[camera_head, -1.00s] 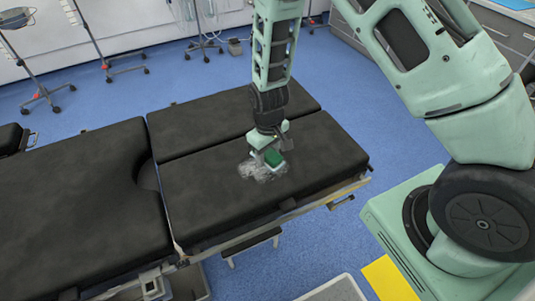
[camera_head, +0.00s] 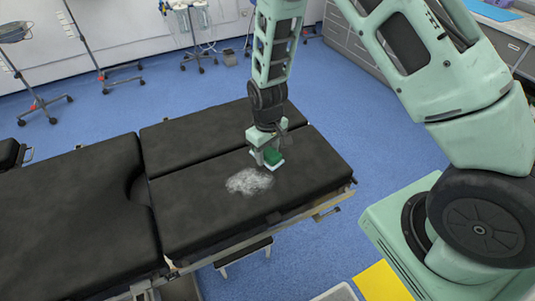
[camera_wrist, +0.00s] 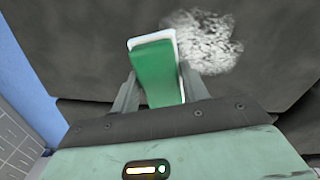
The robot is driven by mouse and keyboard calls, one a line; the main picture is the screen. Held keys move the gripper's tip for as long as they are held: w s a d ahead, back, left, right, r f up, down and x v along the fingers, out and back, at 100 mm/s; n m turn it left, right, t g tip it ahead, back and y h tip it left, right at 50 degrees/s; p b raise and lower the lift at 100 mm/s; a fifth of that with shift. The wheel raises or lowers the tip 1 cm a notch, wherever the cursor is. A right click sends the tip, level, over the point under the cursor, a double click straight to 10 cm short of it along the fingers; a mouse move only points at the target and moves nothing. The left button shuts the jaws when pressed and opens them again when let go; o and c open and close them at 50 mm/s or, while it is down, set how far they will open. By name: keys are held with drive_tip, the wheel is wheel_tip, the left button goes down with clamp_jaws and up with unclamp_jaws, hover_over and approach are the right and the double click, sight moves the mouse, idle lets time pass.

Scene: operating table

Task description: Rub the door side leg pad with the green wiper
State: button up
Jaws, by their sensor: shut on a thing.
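My gripper (camera_head: 266,158) is shut on the green wiper (camera_head: 274,157), a green block with a white edge. In the wrist view the wiper (camera_wrist: 156,72) sits between the two fingers. A whitish smudge (camera_head: 249,181) lies on the nearer black leg pad (camera_head: 200,215); it also shows in the wrist view (camera_wrist: 203,42), just right of the wiper. In the head view the wiper is over the same pad, up and right of the smudge. I cannot tell whether it touches the pad.
The farther leg pad (camera_head: 195,130) lies alongside, past a narrow seam. The large black table section (camera_head: 70,210) is at left. A metal rail (camera_head: 325,213) runs below the near pad's right end. Wheeled stands (camera_head: 110,75) are at back left, with open blue floor between.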

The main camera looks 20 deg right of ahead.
drive_tip(key=shift+r+p, duration=0.75)
drive_tip(key=shift+r, duration=0.6)
drive_tip(key=shift+f, duration=0.1)
